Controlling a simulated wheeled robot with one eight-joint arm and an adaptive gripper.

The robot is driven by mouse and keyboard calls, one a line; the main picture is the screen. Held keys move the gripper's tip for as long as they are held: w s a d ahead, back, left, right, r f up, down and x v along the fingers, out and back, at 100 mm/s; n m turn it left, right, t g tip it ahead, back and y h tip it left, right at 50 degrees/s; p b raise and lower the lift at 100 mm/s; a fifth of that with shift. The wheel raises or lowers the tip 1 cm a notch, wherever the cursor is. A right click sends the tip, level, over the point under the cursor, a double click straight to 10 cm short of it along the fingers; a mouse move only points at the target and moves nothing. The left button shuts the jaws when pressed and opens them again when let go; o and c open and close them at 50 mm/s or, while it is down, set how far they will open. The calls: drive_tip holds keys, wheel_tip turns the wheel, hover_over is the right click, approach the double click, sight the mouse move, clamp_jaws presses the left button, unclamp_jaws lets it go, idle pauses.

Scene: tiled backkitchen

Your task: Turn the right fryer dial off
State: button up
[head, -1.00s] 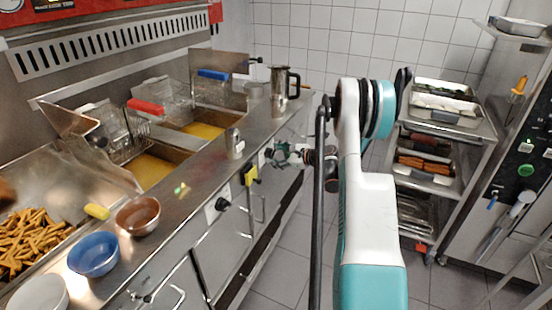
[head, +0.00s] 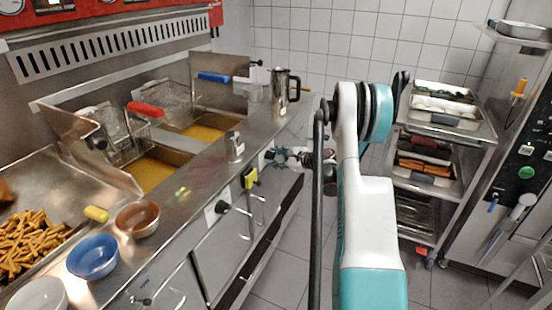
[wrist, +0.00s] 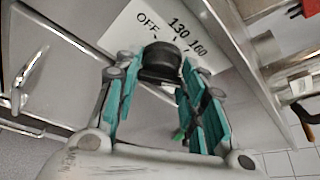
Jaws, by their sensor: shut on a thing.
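The right fryer dial (wrist: 162,60) is a black knob on a white plate (wrist: 122,28) marked OFF, 130 and 160 in the wrist view. My gripper (wrist: 156,74) has its teal fingers on both sides of the knob and is shut on it. The knob's pointer is hidden, so its setting cannot be told. In the head view my gripper (head: 271,156) is at the fryer's front panel, below the counter edge, and covers most of this dial. Another black dial (head: 222,207) sits on a white plate further left on the same panel.
A yellow item (head: 250,178) is on the panel between the dials. Bar handles stick out below. A metal shaker (head: 234,147) and a steel jug (head: 284,90) stand on the counter above. A tray rack (head: 440,130) stands right; floor between is clear.

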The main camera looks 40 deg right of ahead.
drive_tip(key=n+t, duration=0.1)
drive_tip(key=n, duration=0.1)
drive_tip(key=n+h, duration=0.1)
drive_tip(key=shift+s+a+f+n+t+h, duration=0.1)
drive_tip(key=shift+a+f+n+t+h, duration=0.05)
drive_tip(key=shift+n+t+h, duration=0.2)
drive_tip(key=n+t+y, duration=0.1)
drive_tip(key=n+t, duration=0.1)
drive_tip(key=n, duration=0.4)
drive_tip(key=n+t+y, duration=0.1)
drive_tip(key=n, duration=0.5)
drive_tip(key=f+n+t+y, duration=0.1)
drive_tip(key=n+t, duration=0.1)
drive_tip(key=n, duration=0.4)
drive_tip(key=shift+f+n+t, duration=0.1)
drive_tip(key=shift+n+t, duration=0.25)
drive_tip(key=shift+n+y, duration=0.25)
drive_tip(key=shift+n, duration=0.05)
drive_tip(key=o, duration=1.1)
drive_tip(key=shift+d, duration=0.2)
drive_tip(key=shift+c, duration=0.2)
drive_tip(key=v, duration=1.2)
